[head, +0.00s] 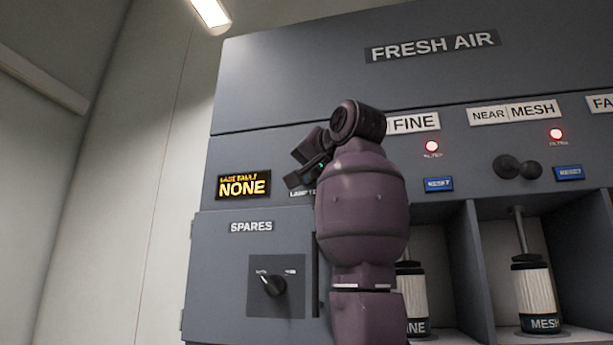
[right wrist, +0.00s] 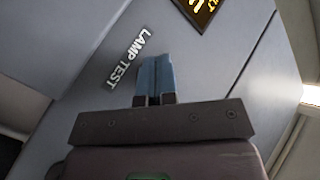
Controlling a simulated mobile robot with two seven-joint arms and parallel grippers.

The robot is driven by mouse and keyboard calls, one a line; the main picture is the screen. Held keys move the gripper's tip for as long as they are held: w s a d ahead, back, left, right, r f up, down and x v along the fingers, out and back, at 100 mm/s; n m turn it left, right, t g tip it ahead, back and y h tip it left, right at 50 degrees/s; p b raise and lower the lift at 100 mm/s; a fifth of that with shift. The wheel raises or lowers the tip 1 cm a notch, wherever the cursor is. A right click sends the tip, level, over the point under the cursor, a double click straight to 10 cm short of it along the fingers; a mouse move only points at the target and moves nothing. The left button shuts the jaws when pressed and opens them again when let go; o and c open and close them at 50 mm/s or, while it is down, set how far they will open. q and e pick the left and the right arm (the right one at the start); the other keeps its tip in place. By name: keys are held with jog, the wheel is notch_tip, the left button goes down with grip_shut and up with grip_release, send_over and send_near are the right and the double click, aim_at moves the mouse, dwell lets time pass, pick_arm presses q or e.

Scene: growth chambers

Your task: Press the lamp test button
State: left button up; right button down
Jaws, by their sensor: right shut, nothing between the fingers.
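The LAMP TEST label (right wrist: 129,57) is on the grey panel in the right wrist view. In the head view only part of the label (head: 301,193) shows, below my right gripper (head: 292,180). The gripper is shut and empty, its fingers pointing at the panel just above the label. In the right wrist view the blue-grey fingertips (right wrist: 155,77) are together beside the label. The button itself cannot be made out behind the fingers. I cannot tell whether the tips touch it. My left gripper is not in view.
An amber display (head: 243,185) reading NONE is left of the gripper. Below is a SPARES door (head: 251,227) with a black knob (head: 273,285). To the right are blue RESET buttons (head: 438,184), red lamps (head: 432,146), a black handle (head: 517,167) and filter bays.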

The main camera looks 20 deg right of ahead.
dwell(0.5)
jog(key=shift+s+a+b, duration=0.4)
jog(key=shift+s+b, duration=0.1)
jog(key=shift+s, duration=0.15)
jog(key=s+a+b, duration=0.1)
jog(key=s, duration=0.1)
jog(key=s+a+b, duration=0.1)
jog(key=s+a, duration=0.1)
dwell(0.5)
jog(key=shift+d, duration=0.1)
dwell(0.6)
jog(key=shift+s+f, duration=0.1)
